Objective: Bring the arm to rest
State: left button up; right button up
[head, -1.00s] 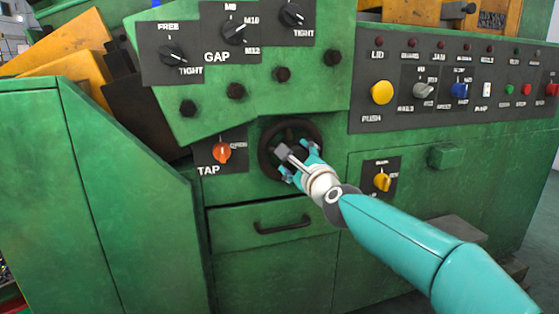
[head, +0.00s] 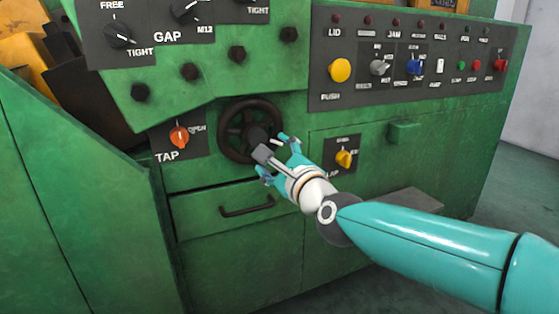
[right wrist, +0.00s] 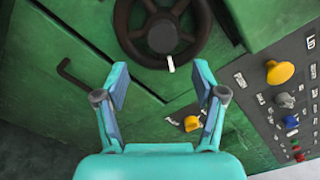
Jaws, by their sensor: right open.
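My right gripper (head: 277,160) comes in from the right in the head view. It is open and empty, in front of the green machine (head: 110,200) and just below and right of the black handwheel (head: 237,153). In the right wrist view the two fingers of the right gripper (right wrist: 160,85) stand apart, with the handwheel (right wrist: 122,35) beyond their tips and bare green panel between them. The fingers appear clear of the wheel rim. The left gripper does not show.
An orange TAP knob (head: 179,136) is left of the wheel, a yellow knob (head: 344,159) right of it. A drawer handle (head: 246,206) is below. A button panel (head: 325,83) is at upper right. A grey ledge (head: 408,202) juts out under my right arm.

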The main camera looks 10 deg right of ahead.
jog(key=shift+v, duration=0.9)
